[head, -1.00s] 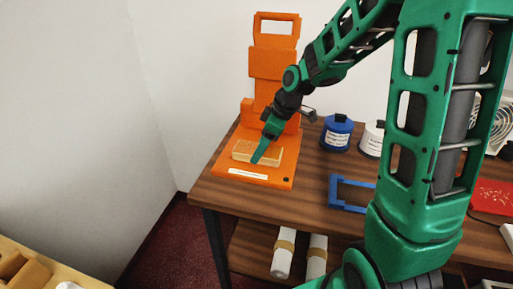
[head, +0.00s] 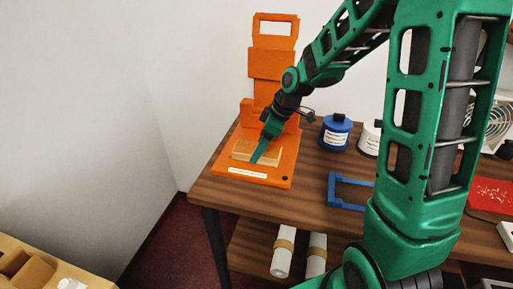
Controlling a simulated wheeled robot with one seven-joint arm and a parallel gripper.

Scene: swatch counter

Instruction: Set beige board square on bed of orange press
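The orange press (head: 274,62) stands at the left end of the wooden table, with its flat bed (head: 277,178) in front of its column. A beige board (head: 243,149) lies on or just above the bed; I cannot tell whether it touches. My gripper (head: 257,158) points down at the board, and its green finger crosses the board's front edge. I see the gripper from the side, so its finger gap is hidden, and I cannot tell whether it grips the board.
A blue jar (head: 334,134) and a white jar (head: 371,138) stand right of the press. A blue frame (head: 348,204) lies near the table's front edge. A red board (head: 490,196) is at the right. White rolls (head: 283,255) lie on the lower shelf.

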